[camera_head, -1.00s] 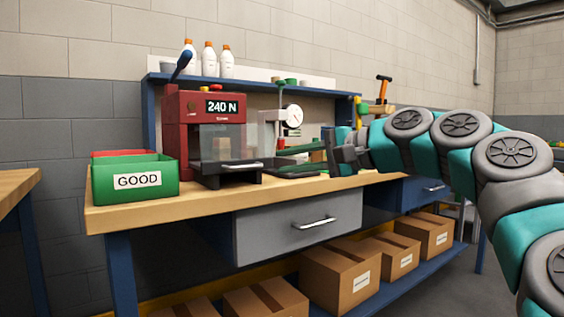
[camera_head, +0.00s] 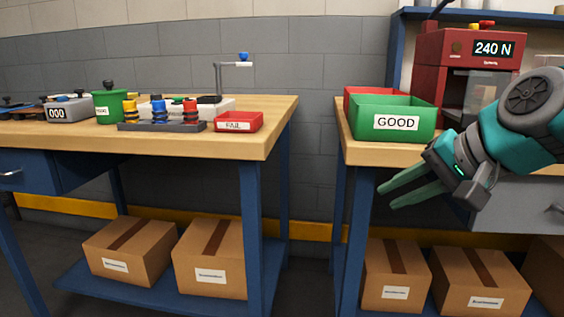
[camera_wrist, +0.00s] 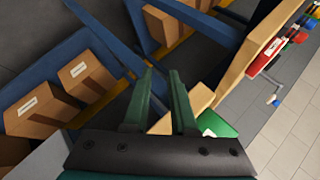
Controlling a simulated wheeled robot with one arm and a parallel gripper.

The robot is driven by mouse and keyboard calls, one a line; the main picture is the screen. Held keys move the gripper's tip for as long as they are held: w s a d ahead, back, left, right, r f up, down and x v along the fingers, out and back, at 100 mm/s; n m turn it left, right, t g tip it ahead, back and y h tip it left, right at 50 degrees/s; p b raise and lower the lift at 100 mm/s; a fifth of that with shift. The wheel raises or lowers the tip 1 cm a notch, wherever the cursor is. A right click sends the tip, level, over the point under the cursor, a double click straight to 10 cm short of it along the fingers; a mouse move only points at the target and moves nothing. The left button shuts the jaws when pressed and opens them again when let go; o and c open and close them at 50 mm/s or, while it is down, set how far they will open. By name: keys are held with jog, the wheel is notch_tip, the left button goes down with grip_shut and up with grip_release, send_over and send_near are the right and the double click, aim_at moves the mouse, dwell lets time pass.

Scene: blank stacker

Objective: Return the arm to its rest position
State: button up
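My gripper (camera_head: 391,194) is at the right in the head view, in front of the right workbench (camera_head: 358,151) and a little below its top edge. Its two green fingers point left and slightly down. In the wrist view the gripper (camera_wrist: 162,88) has its fingers apart with nothing between them. My arm comes in from the right edge of the head view, in front of the grey drawer.
A green GOOD bin (camera_head: 372,134) and a red machine reading 240 N (camera_head: 450,60) stand on the right workbench. The left workbench (camera_head: 262,142) holds a red FAIL tray (camera_head: 238,122). Cardboard boxes (camera_head: 210,250) fill the lower shelves. A gap separates the benches.

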jog(key=s+a+f+n+g+h+p, duration=0.1)
jog(key=s+a+f+n+g+p, duration=0.15)
jog(key=a+f, duration=0.5)
jog(key=s+f+n+g+h+p, duration=0.2)
jog(key=s+f+n+g, duration=0.3)
jog(key=s+f, duration=1.2)
jog(key=shift+s+f+g+h, duration=0.15)
jog(key=shift+s+g+h, duration=0.55)
jog(key=shift+g, duration=0.55)
